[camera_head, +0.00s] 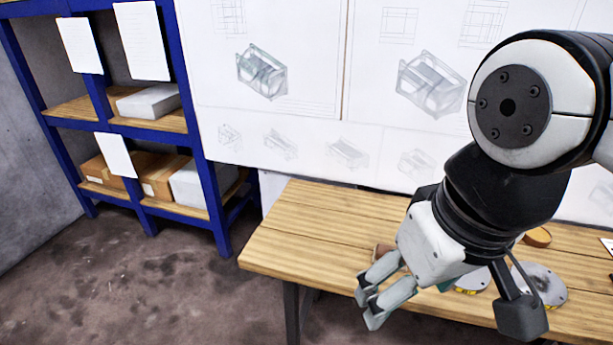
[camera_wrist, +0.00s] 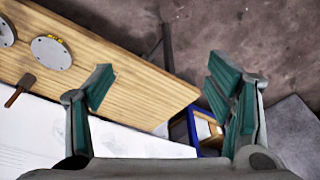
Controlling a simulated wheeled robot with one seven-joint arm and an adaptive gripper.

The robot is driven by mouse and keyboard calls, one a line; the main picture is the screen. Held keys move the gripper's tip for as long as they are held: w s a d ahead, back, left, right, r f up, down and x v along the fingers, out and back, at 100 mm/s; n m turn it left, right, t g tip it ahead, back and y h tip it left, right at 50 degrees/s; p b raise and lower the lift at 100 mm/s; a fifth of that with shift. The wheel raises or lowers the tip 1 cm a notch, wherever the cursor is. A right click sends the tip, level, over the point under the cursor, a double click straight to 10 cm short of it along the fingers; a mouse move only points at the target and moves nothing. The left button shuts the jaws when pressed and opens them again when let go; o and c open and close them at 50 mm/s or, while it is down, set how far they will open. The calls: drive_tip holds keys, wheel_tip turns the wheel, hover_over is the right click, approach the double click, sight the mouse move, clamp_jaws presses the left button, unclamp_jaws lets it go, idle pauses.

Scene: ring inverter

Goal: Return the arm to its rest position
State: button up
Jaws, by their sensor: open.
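My gripper (camera_head: 368,303) is at the right in the head view, in front of the wooden table's near edge. Its fingers point down and to the left. In the wrist view its two fingers (camera_wrist: 162,82) stand wide apart with green inner pads, and nothing is between them. My arm comes in from the upper right of the head view and hides part of the table.
The wooden table (camera_head: 310,230) has a clear left part. A blue shelf (camera_head: 205,180) with boxes stands at left. The wrist view also shows a disc (camera_wrist: 50,52) and a brown tool (camera_wrist: 20,88).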

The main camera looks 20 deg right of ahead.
wheel_tip(320, 180, up, 8)
drive_tip(key=t+p, duration=0.1)
drive_tip(key=p, duration=0.6)
drive_tip(key=shift+r+t, duration=0.25)
drive_tip(key=shift+t, duration=0.05)
drive_tip(key=shift+d, duration=0.15)
